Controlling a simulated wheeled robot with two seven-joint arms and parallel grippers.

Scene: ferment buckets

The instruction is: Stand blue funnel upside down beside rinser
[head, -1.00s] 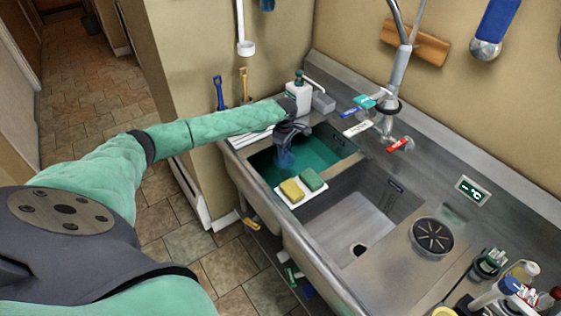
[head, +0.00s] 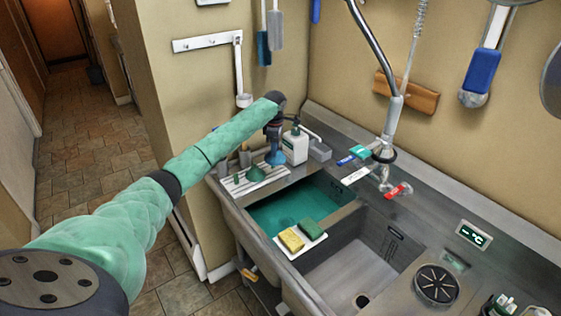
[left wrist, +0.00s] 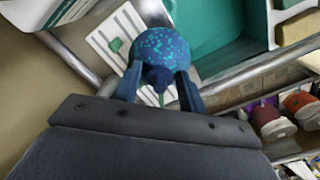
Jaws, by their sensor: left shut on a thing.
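The blue funnel (head: 275,158) is in my left gripper (head: 273,130), held by its narrow end with its wide end lower. In the left wrist view the funnel (left wrist: 160,48) has light blue speckles, and the fingers of my left gripper (left wrist: 158,86) close on its narrow part. In the head view it is raised near the sink's back left corner, by the white ribbed rack. The rinser, seemingly the round dark grate (head: 437,284), is set in the steel counter at the right, well apart from the funnel. My right gripper is not in view.
A small green funnel (head: 256,173) stands on the white ribbed rack (head: 238,184). A white pump bottle (head: 295,147) stands close to the held funnel. Two sponges (head: 291,239) lie by the teal-filled basin (head: 300,207). A tall faucet (head: 392,120) rises behind. Counter around the grate looks partly clear.

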